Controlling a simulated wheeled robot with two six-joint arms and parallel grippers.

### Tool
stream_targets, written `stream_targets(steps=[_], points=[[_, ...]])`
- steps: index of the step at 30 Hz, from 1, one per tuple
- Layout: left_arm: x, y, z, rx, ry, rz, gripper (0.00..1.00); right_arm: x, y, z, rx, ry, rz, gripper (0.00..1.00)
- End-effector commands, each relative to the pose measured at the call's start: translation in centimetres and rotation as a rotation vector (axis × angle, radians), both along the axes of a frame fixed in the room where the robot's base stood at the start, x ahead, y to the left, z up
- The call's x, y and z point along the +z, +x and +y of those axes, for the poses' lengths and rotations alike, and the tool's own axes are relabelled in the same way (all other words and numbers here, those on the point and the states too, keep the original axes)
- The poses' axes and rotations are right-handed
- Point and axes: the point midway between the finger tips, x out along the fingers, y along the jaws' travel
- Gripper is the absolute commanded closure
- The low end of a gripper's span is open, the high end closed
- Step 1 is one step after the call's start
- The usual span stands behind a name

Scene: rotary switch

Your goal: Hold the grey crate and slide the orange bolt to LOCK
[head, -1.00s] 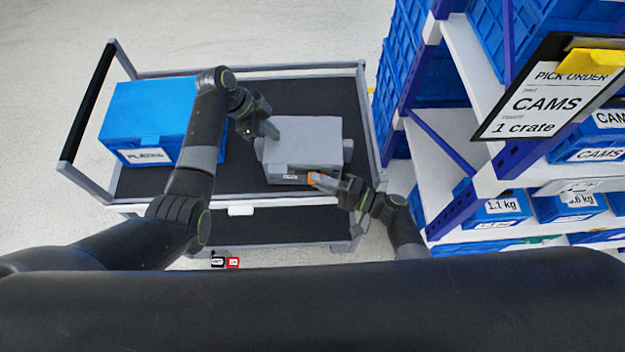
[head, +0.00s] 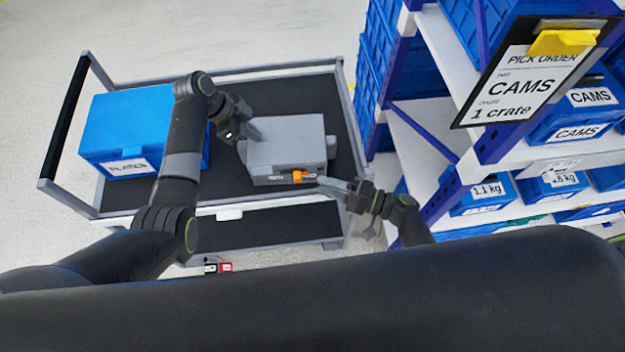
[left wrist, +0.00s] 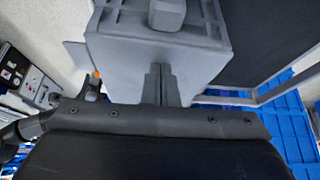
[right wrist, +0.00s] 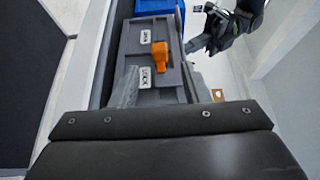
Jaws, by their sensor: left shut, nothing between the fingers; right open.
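The grey crate (head: 284,144) sits on the cart's dark deck. The orange bolt (head: 298,176) is on the crate's front face. In the right wrist view the bolt (right wrist: 160,55) sits on a grey plate between two labels; the nearer one reads LOCK (right wrist: 145,78), and the farther one is hard to read. My left gripper (head: 252,130) is shut and empty at the crate's left side; in the left wrist view its fingers (left wrist: 160,84) are against or very close to the crate wall. My right gripper (head: 323,183) is open, just right of the bolt and apart from it.
A blue crate (head: 124,127) stands on the cart's left half. The cart (head: 225,204) has a raised handle at left. Shelving with blue bins (head: 545,192) and a PICK ORDER board (head: 517,90) stands close on the right. Dark deck shows between the two crates.

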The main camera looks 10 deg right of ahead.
Motion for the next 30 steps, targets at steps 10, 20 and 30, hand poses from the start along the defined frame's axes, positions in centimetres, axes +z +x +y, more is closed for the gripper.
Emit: stream_targets(steps=[10, 20, 30], points=[[-0.5, -0.2, 0.3, 0.004, 0.008, 0.01, 1.0, -0.1, -2.7, -5.4, 0.0, 0.0, -0.001, 0.58], [-0.5, -0.2, 0.3, 0.003, 0.008, 0.009, 1.0, 0.0, -3.1, -6.0, 0.0, 0.001, -0.002, 0.58], [0.8, -0.2, 0.3, 0.003, 0.007, 0.007, 1.0, 1.2, -3.1, -6.0, 0.0, 0.001, -0.003, 0.58]])
